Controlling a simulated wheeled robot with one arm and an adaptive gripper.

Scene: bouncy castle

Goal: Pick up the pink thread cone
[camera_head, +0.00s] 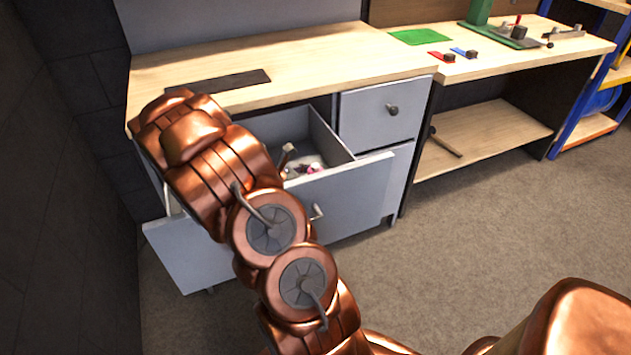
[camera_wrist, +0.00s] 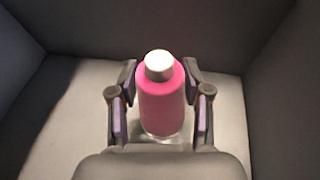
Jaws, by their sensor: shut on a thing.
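In the wrist view the pink thread cone (camera_wrist: 161,103) stands between the two fingers of my gripper (camera_wrist: 160,88), with its pale round top toward the camera. My gripper is shut on it, one finger on each side. Grey walls surround it, and a pale floor lies below; I cannot tell whether the cone's base touches that floor. In the head view my arm covers the left part of an open grey drawer (camera_head: 345,195), and my gripper is not clearly seen there. A small pink and white patch shows inside the drawer; I cannot tell for certain what it is.
The drawer sits under a wooden worktop (camera_head: 330,60) with a dark flat strip (camera_head: 220,82). A closed drawer (camera_head: 385,110) is to its right. A second bench holds a green mat (camera_head: 420,37) and tools. A dark wall stands close on the left. Carpet is clear at right.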

